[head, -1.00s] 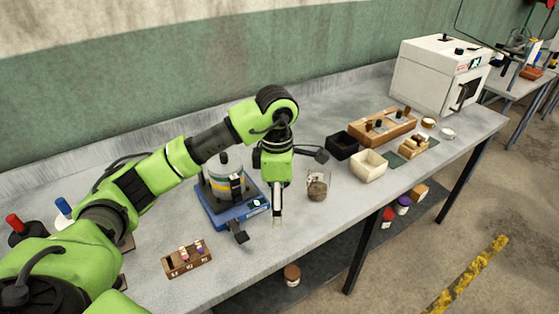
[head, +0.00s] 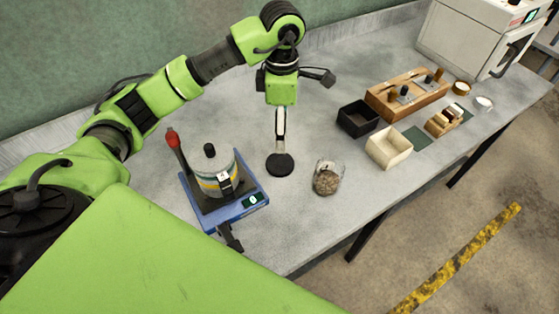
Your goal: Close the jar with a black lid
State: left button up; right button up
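The open glass jar (head: 327,179), with brown grain in it, stands on the bench right of the middle. The round black lid (head: 280,166) is to its left, apart from it. My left gripper (head: 280,150) points straight down, its fingertips at the top of the lid. I see the fingers edge-on, so I cannot tell whether they are open or shut on the lid, or whether the lid rests on the bench. My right gripper is not in view.
A blue device (head: 220,208) carrying a steel pot (head: 212,178) stands left of the lid. A green part of mine hides the lower left.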

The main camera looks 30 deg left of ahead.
pick_arm(q)
jog(key=p, duration=0.1)
send_near(280, 163)
jog(key=f, duration=0.1)
jog(key=f+p, duration=0.1)
jog(key=shift+d+f, duration=0.25)
jog(key=shift+f, duration=0.3)
jog(key=f+p, duration=0.1)
jog(key=f, duration=0.1)
jog(key=f+p, duration=0.2)
jog(key=shift+a+f, duration=0.2)
jog(key=shift+f, duration=0.45)
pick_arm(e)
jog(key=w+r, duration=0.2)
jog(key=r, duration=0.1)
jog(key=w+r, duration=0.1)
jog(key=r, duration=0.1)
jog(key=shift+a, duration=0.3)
